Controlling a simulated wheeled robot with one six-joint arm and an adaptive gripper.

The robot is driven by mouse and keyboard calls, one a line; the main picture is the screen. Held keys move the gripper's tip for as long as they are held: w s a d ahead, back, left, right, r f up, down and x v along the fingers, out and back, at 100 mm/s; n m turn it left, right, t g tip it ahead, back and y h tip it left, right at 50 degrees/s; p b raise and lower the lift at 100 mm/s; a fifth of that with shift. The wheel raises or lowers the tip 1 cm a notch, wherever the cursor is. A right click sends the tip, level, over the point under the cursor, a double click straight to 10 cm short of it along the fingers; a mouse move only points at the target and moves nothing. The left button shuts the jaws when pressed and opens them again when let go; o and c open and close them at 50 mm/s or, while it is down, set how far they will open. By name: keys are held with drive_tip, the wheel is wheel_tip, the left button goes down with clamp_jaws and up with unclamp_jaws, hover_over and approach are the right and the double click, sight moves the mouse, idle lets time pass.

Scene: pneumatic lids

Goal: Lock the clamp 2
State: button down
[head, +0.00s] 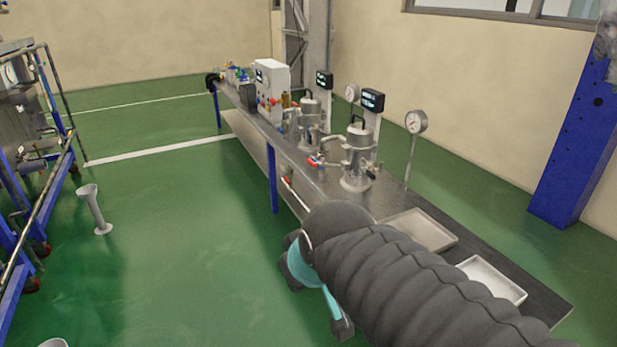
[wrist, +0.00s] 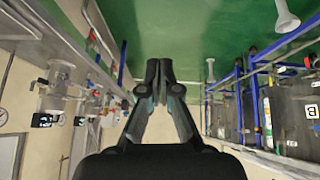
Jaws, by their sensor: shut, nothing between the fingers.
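Two steel vessels with lids stand on the long bench, a nearer one (head: 357,158) and a farther one (head: 310,117). They also show at the left of the wrist view, upside down, the nearer vessel (wrist: 55,88) being small. Clamps on the vessels are too small to make out, and I cannot tell which is clamp 2. My gripper (wrist: 165,68) is shut and empty in the wrist view, pointing into free space. In the head view my arm is at the bench's front edge, well short of the vessels, and largely hides the gripper.
Two shallow trays, one farther (head: 418,229) and one nearer (head: 490,278), lie on the near bench end. A gauge on a post (head: 416,122) stands behind. A control box (head: 272,85) is farther along. A blue-framed rack (head: 35,150) stands left. The green floor between is mostly clear.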

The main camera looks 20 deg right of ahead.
drive_tip(key=w+d+f+n+t+h+b, duration=0.1)
drive_tip(key=w+d+n+t+b, duration=0.2)
drive_tip(key=w, duration=0.7)
drive_tip(key=w+d+f+n+t+h+b, duration=0.1)
drive_tip(key=w+d+f+n+t, duration=0.2)
drive_tip(key=w, duration=0.7)
drive_tip(key=w+d+n+t+b, duration=0.1)
drive_tip(key=w+n+t+b, duration=0.3)
drive_tip(key=w, duration=0.6)
drive_tip(key=w+d+f+n+t+h+b, duration=0.4)
drive_tip(key=d+f+n+h, duration=0.5)
drive_tip(key=f, duration=0.5)
drive_tip(key=shift+w+d+f+n+t, duration=0.45)
drive_tip(key=shift+w+n+t, duration=0.55)
drive_tip(key=shift+n, duration=0.2)
drive_tip(key=shift+w+r, duration=0.1)
drive_tip(key=shift+r, duration=0.05)
drive_tip(key=s+d+r+x, duration=0.1)
drive_tip(key=s+x, duration=0.1)
drive_tip(key=x, duration=1)
drive_tip(key=shift+w+d+r, duration=0.15)
drive_tip(key=shift+w+r, duration=0.05)
drive_tip(key=shift+r, duration=0.35)
